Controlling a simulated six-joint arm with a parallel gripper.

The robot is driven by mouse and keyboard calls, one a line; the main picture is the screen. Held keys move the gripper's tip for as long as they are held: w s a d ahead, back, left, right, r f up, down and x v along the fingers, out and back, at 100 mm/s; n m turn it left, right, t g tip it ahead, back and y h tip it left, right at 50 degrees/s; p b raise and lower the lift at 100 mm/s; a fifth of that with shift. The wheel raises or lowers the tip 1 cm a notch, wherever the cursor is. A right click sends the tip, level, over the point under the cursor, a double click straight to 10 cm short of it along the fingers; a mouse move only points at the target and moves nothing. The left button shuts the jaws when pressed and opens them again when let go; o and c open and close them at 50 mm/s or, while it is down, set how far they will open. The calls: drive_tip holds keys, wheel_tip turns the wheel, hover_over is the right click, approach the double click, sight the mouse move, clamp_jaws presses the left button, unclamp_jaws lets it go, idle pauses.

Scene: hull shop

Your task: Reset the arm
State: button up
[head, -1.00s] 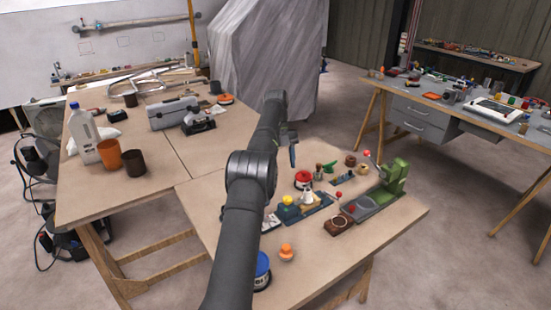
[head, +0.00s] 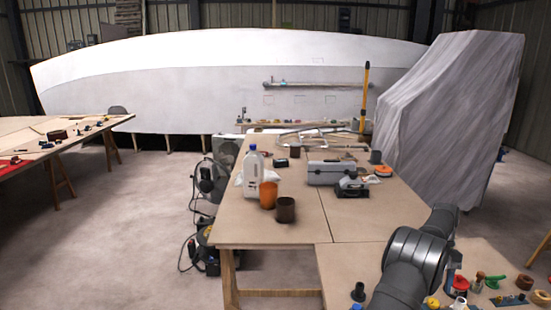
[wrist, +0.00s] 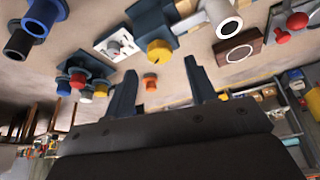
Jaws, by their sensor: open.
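My gripper (wrist: 160,66) shows in the wrist view with two dark fingers spread apart and nothing between them. Beyond the fingers is the tan bench top (wrist: 152,112) with several small parts on it, including a yellow knob (wrist: 159,50) and an orange knob (wrist: 150,81). My fingers look apart from these parts. In the head view my arm rises at the lower right, over the near bench corner. My gripper cannot be made out there.
The workbench (head: 245,225) holds a white bottle (head: 253,172), an orange cup (head: 268,195), a dark brown cup (head: 286,210) and a grey case (head: 330,172). A covered block (head: 445,120) stands at right. Another table (head: 85,135) is at left.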

drive_tip(key=shift+x, duration=2.1)
drive_tip(key=v, duration=1.2)
drive_tip(key=x, duration=1.2)
drive_tip(key=shift+s+a+f, duration=0.1)
drive_tip(key=shift+f, duration=0.1)
drive_tip(key=shift+r+n+h, duration=0.25)
drive_tip(key=shift+n+h, duration=0.15)
drive_tip(key=shift+n, duration=0.7)
drive_tip(key=n+h, duration=0.1)
drive_tip(key=n, duration=0.2)
drive_tip(key=n+h, duration=0.1)
drive_tip(key=n, duration=0.2)
drive_tip(key=shift+a, duration=0.25)
drive_tip(key=n+t+h, duration=0.1)
drive_tip(key=n, duration=0.3)
drive_tip(key=shift+a+h, duration=0.1)
drive_tip(key=shift+h, duration=0.2)
drive_tip(key=n+t, duration=0.1)
drive_tip(key=n, duration=0.1)
drive_tip(key=n+h, duration=0.1)
drive_tip(key=n, duration=0.2)
drive_tip(key=shift+s+t, duration=0.1)
drive_tip(key=shift+t, duration=0.3)
